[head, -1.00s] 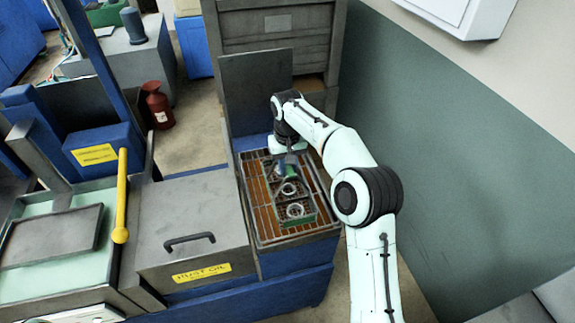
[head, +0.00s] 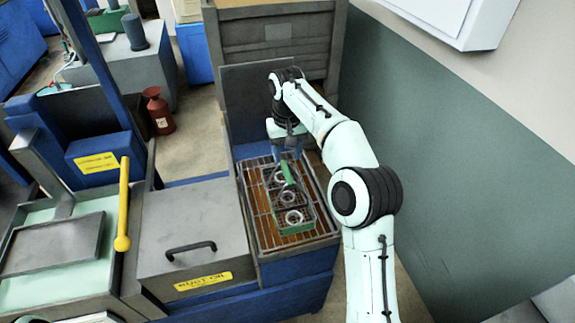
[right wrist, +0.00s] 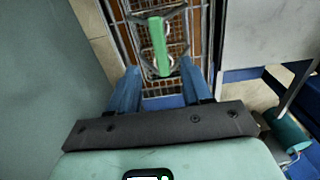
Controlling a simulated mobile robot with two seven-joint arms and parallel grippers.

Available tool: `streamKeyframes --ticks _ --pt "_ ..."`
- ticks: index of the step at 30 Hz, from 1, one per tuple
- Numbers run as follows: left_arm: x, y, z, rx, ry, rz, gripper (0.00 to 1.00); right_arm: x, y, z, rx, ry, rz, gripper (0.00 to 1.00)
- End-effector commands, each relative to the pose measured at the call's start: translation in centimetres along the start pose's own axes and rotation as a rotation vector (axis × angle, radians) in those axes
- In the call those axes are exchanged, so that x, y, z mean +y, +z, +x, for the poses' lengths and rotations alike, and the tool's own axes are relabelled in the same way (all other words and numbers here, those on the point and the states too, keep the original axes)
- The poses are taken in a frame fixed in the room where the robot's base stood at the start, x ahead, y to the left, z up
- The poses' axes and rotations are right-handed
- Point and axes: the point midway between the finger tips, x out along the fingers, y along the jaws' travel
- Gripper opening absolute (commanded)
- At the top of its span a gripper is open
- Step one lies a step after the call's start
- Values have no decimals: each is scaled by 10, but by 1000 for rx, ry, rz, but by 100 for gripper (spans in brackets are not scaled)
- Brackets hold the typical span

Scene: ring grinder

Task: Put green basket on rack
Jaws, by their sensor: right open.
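The green basket (head: 299,229) stands upright on the rack (head: 258,208), a brown-floored tray with a wire grid. Metal rings sit inside the basket. Its green handle (head: 287,173) rises above it and also shows in the right wrist view (right wrist: 171,45). My right gripper (head: 287,153) is open, just above the far end of the handle. In the right wrist view its blue fingers (right wrist: 160,70) are spread, with the handle ahead of and between them, and no grip shows. My left gripper is not in view.
Left of the rack is a grey lidded box (head: 195,225) with a black handle and a yellow rust oil label. A grey upright panel (head: 245,100) stands behind the rack. A yellow lever (head: 123,205) is farther left. The green-grey wall (head: 450,170) bounds the right side.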

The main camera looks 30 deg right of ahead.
Motion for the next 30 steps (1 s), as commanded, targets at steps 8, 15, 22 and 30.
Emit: streamKeyframes --ticks 8,15,22,30 --pt "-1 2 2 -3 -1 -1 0 0 1 -30 -5 2 0 49" --pt "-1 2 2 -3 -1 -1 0 0 2 -36 -7 2 -1 49" --pt "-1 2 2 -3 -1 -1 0 0 2 -35 -7 2 0 49" --pt "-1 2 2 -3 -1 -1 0 0 2 -35 -7 2 0 49"
